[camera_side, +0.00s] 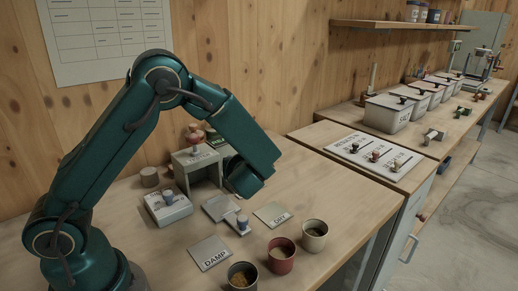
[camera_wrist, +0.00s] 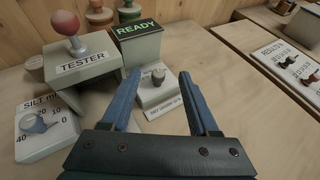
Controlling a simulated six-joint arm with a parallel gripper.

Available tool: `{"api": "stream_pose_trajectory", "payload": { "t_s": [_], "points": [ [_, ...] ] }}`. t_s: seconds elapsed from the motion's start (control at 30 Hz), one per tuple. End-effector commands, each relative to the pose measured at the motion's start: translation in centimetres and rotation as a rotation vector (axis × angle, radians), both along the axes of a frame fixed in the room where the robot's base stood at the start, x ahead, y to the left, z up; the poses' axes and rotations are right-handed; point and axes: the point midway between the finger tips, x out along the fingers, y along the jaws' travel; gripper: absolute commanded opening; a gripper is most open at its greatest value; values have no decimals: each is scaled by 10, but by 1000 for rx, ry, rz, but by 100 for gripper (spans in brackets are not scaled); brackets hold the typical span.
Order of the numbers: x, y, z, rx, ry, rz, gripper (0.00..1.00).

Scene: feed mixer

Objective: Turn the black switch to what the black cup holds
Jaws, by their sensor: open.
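The black cup (camera_side: 241,285) stands at the table's front edge in the side view, with brownish-orange matter inside. A panel (camera_side: 352,162) on the bench to the right carries a row of small switches; the leftmost looks black (camera_side: 354,148). In the wrist view, part of this panel shows at the right, with a dark switch (camera_wrist: 282,56). Which setting it points at is too small to tell. My gripper (camera_wrist: 160,74) is open and empty, high over the left table; in the side view its fingers are mostly hidden.
A red cup (camera_side: 281,265) and a pale cup (camera_side: 314,243) stand beside the black cup. The tester (camera_wrist: 84,72), a READY box (camera_wrist: 140,42) and a SILT dial (camera_wrist: 45,135) crowd the left table. DAMP (camera_side: 210,252) and DRY (camera_side: 273,214) cards lie flat. Lidded bins stand behind the panel.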

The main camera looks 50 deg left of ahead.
Motion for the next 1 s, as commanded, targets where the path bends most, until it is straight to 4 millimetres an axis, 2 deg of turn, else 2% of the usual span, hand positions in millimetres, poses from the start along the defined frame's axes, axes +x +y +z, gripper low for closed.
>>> {"api": "stream_pose_trajectory", "payload": {
  "t_s": [0.1, 0.2, 0.6, 0.97, 1.0],
  "points": [
    [0, 0, -23, 1, 6, 0, 61],
    [0, 1, -31, 1, 1, 0, 61],
    [22, 34, -49, -2, -2, 4, 61],
    [26, 40, -51, -2, -2, 1, 61],
    [26, 40, -51, -2, -2, 1, 53]
  ]
}}
